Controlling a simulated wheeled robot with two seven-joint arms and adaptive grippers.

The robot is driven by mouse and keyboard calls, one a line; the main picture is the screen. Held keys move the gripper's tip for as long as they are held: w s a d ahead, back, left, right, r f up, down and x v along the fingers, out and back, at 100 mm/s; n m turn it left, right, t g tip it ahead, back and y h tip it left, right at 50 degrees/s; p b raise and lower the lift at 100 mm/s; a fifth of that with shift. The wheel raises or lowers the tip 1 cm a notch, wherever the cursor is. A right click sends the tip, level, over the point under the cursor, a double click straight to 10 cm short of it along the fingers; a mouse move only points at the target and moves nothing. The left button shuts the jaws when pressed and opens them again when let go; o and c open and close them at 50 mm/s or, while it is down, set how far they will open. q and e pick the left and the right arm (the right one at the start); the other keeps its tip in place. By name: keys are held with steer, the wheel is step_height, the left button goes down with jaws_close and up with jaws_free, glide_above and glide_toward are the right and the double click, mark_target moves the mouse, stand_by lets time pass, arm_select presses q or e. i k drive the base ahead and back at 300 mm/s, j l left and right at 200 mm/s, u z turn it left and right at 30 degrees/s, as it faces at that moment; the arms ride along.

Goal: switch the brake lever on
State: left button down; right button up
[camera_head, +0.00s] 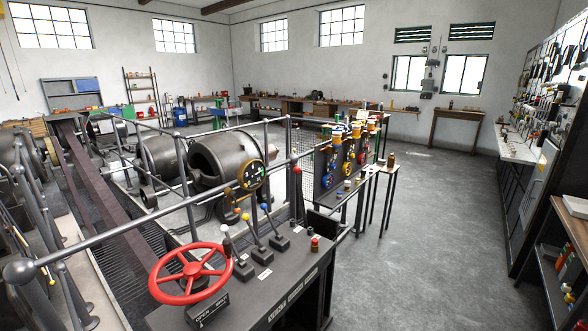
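A dark control desk (285,275) stands in the lower middle. Several slim levers rise from small dark bases on its top. One lever has a white knob (225,229), one a yellow knob (245,217) and one a blue knob (264,207). The levers lean up and to the left. White labels lie beside the bases, too small to read, so I cannot tell which is the brake lever. Neither of my grippers is in view, and nothing touches the levers.
A red handwheel (190,274) sits at the desk's left end, and a red button (315,243) at its right. Metal railing (140,240) runs behind the desk, with dynamos (215,157) beyond. A panel with coloured parts (345,160) stands farther back. The floor (430,230) to the right is clear.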

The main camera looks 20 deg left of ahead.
mark_target(296, 170)
steer(key=i+l, duration=0.2)
steer(key=i, duration=0.35)
steer(key=i+j, duration=0.15)
steer(key=i, duration=0.25)
